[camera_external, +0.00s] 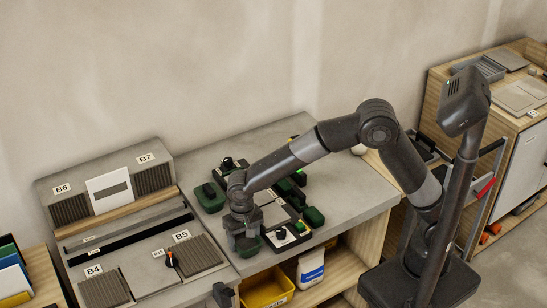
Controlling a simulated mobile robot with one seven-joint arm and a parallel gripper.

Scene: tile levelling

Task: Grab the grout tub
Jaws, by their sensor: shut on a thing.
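My gripper (244,238) points down at the front edge of the grey worktop, left of the middle. It is shut on a small dark green block-like thing (249,248), largely hidden by the fingers. This may be the grout tub, but no label is readable. I cannot tell whether it touches the worktop. Similar dark green things stand on the worktop, one at the left (210,197) and one at the right (314,216).
A grey tile panel with labelled bays (152,250) lies left of my gripper. A black tray with a white dial (283,236) is close on its right. A yellow bin (266,290) and a white-and-blue bag (311,268) are on the shelf below. The worktop's right end is clear.

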